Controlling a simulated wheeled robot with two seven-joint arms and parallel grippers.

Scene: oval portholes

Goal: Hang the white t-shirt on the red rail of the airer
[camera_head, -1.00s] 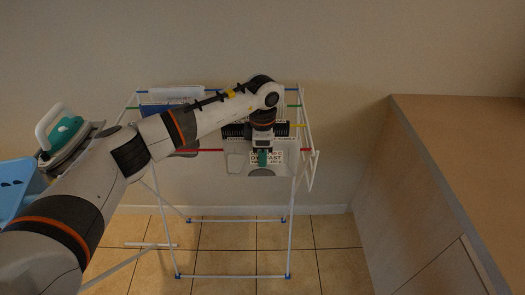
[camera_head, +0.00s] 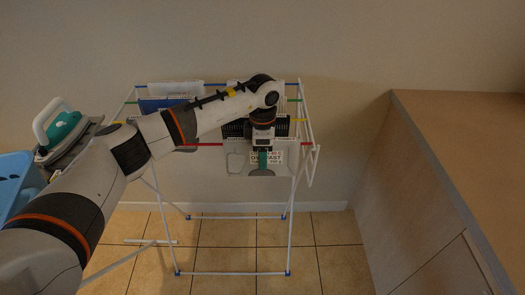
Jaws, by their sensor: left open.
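The airer (camera_head: 290,215) stands against the wall, with a red rail (camera_head: 212,144) across its near side. A white t-shirt (camera_head: 236,164) with a printed panel hangs down at the red rail, and its top edge is at rail height. My left gripper (camera_head: 263,160) is open and points down in front of the shirt, over its print. My wrist covers part of the shirt and rail; I cannot tell whether the fingers touch the cloth. My right gripper is out of view.
Blue cloth (camera_head: 160,104), white cloth (camera_head: 175,88) and dark cloth (camera_head: 282,127) hang on the rails behind. An iron (camera_head: 60,128) and a blue basket (camera_head: 15,180) are at the left. A wooden counter (camera_head: 465,140) is at the right. Tiled floor between airer and counter is clear.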

